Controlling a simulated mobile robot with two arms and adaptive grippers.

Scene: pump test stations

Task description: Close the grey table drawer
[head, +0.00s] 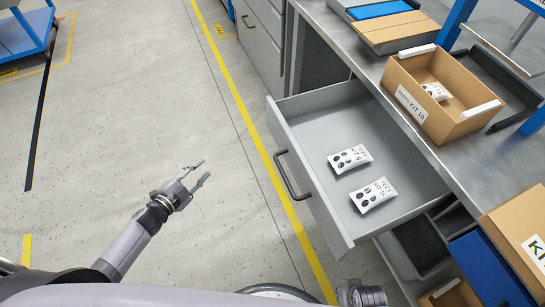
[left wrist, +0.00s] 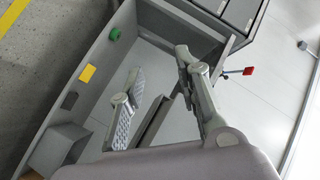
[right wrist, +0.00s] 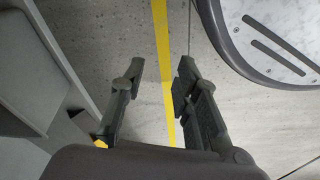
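The grey table drawer (head: 300,118) is pulled well out from under the metal worktop in the head view. Its dark bar handle (head: 292,176) is on the front panel, facing left. Two white pouches with dark spots, one (head: 349,159) behind the other (head: 373,195), lie inside. My left gripper (head: 206,168) is open and empty, left of the handle and apart from it. Its spread fingers also show in the left wrist view (left wrist: 160,60). My right gripper (right wrist: 162,62) is open and empty over the floor in the right wrist view; its fingers are outside the head view.
A cardboard box (head: 452,122) with a pouch inside stands on the worktop (head: 345,38) above the drawer. Closed drawers (head: 262,45) stand beyond. Open compartments and a blue bin (head: 490,268) are at lower right.

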